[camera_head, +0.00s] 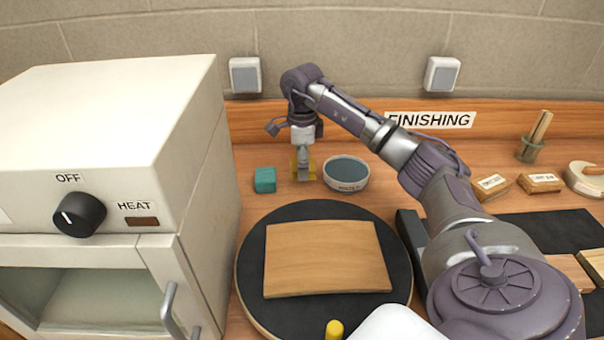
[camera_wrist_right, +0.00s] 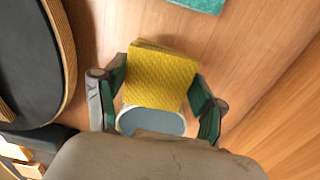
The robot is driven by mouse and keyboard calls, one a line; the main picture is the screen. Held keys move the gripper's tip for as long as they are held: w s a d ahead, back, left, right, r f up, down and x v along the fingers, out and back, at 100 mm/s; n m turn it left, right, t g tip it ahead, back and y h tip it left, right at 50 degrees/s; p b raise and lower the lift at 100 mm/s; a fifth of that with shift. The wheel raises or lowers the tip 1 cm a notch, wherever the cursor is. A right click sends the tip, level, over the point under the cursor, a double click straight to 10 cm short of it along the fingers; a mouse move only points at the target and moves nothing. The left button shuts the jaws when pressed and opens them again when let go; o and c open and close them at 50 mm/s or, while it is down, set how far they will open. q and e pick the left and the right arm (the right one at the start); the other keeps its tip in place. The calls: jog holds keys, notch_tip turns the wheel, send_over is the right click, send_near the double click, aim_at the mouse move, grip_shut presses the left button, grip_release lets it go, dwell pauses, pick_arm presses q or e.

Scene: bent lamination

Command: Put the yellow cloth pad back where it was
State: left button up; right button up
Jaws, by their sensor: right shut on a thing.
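The yellow cloth pad (camera_head: 312,168) is at the back of the bench, between a teal block (camera_head: 265,180) and a grey bowl of bluish liquid (camera_head: 346,172). My right gripper (camera_head: 303,174) points down there and is shut on the pad, hiding its middle in the head view. In the right wrist view the textured pad (camera_wrist_right: 162,75) sits between the two fingers of the right gripper (camera_wrist_right: 158,90). The bowl (camera_wrist_right: 150,123) shows just below it, partly hidden. I cannot tell whether the pad touches the bench. My left gripper is not in view.
A round black turntable (camera_head: 250,250) with a curved wooden sheet (camera_head: 325,258) on it stands in front. A white oven (camera_head: 110,130) is at the left. Wooden blocks (camera_head: 540,183) and a dark mat (camera_head: 560,230) lie at the right. Bare bench surrounds the teal block.

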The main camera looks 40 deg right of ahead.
aim_at(302, 185)
jog(key=shift+f+p, duration=0.3)
jog(key=shift+f, duration=1.75)
jog(key=o, duration=1)
jog(key=shift+f, duration=0.1)
notch_tip(302, 185, up, 12)
jog(key=shift+r+b, duration=0.15)
jog(key=shift+b, duration=0.35)
